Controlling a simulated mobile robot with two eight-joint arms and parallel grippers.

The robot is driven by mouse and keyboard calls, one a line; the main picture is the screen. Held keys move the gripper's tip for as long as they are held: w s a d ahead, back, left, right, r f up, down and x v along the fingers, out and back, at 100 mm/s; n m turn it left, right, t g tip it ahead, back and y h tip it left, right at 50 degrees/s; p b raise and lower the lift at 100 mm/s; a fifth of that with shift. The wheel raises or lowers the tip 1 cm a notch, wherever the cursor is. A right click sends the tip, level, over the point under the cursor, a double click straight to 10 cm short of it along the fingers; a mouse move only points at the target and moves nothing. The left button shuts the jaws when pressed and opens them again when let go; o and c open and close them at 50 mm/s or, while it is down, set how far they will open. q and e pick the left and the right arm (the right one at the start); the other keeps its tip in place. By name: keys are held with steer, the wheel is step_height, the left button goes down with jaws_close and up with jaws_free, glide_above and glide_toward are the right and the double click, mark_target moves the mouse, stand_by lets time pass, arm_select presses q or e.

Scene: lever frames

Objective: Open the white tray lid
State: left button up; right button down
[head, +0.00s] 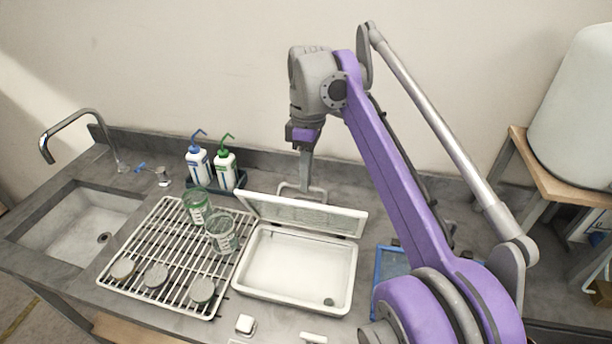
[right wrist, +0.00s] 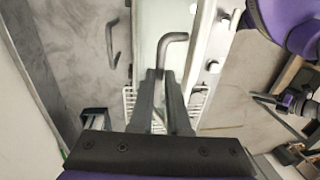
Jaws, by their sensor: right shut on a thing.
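The white tray (head: 293,270) stands on the grey counter, right of the wire rack. Its lid (head: 305,214) is raised and tilted up along the back edge, with the inner side facing the head camera. The tray's white interior shows, with a small dark round spot near its front right corner. My right gripper (head: 304,182) points down behind the raised lid. In the right wrist view its fingers (right wrist: 166,76) are shut on the grey bent handle (right wrist: 176,38) in front of the white lid. The left gripper is not in view.
A white wire rack (head: 150,246) with green-tinted beakers (head: 221,236) and several round pieces stands left of the tray. Two wash bottles (head: 226,170) stand behind it. A sink (head: 80,222) is at far left. A blue-edged tray (head: 388,262) lies right, partly behind my arm.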

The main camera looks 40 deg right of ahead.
stand_by(0.8)
steer(key=w+d+p, duration=0.3)
steer(key=w+d, duration=0.2)
steer(key=d, duration=0.1)
steer(key=shift+w+d+p, duration=0.15)
steer(key=shift+d+p, duration=0.2)
steer(key=c, duration=1.3)
jaws_free()
steer(key=shift+a, duration=0.1)
steer(key=o, duration=0.4)
steer(key=shift+w+f, duration=0.1)
steer(key=shift+f, duration=0.05)
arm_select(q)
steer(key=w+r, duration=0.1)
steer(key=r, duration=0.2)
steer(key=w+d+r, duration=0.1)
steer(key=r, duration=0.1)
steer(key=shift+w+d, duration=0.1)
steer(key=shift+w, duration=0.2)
